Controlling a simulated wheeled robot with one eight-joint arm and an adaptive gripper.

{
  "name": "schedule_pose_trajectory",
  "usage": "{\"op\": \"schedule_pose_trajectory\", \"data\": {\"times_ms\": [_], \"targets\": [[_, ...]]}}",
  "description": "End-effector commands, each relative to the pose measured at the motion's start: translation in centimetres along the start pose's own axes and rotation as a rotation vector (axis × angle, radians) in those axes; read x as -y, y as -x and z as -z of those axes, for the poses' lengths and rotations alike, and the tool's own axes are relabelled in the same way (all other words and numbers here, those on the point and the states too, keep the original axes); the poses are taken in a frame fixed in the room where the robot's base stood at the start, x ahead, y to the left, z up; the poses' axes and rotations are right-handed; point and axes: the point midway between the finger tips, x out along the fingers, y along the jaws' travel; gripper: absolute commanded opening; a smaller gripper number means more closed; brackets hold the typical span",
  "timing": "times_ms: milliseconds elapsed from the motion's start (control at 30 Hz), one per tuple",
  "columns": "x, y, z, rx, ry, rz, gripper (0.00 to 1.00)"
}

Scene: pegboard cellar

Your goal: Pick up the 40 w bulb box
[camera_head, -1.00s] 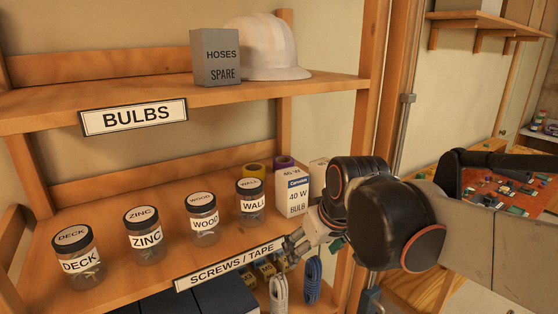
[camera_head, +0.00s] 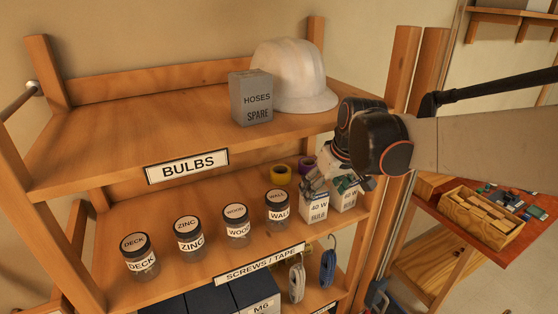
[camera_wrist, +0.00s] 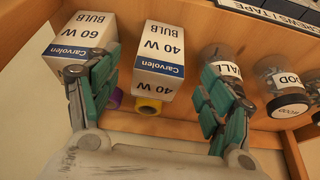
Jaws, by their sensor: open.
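The white 40 W bulb box (camera_head: 314,211) stands upright on the middle shelf, right of the WALL jar. In the wrist view the 40 W bulb box (camera_wrist: 160,58) appears between my two green-padded fingers, with space on both sides. My gripper (camera_head: 328,183) is open above and in front of the box, and its fingers cover the box's upper part in the head view. The wrist view shows my gripper (camera_wrist: 157,80) holding nothing. A similar 60 W bulb box (camera_head: 345,201) stands close on the right; it also shows in the wrist view (camera_wrist: 82,38), behind one finger.
The WALL jar (camera_head: 278,211) stands left of the box, with several more jars further left. Yellow tape (camera_head: 281,174) and purple tape (camera_head: 306,164) lie behind.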

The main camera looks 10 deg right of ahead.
Motion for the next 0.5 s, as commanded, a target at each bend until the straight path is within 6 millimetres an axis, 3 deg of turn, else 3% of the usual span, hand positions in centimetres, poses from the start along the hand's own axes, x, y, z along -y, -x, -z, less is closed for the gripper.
{"op": "schedule_pose_trajectory", "data": {"times_ms": [133,500], "targets": [[0.0,-2.4,0.1,-0.001,0.000,0.000,0.73],[0.0,-5.4,0.1,-0.001,0.001,0.000,0.73]]}}
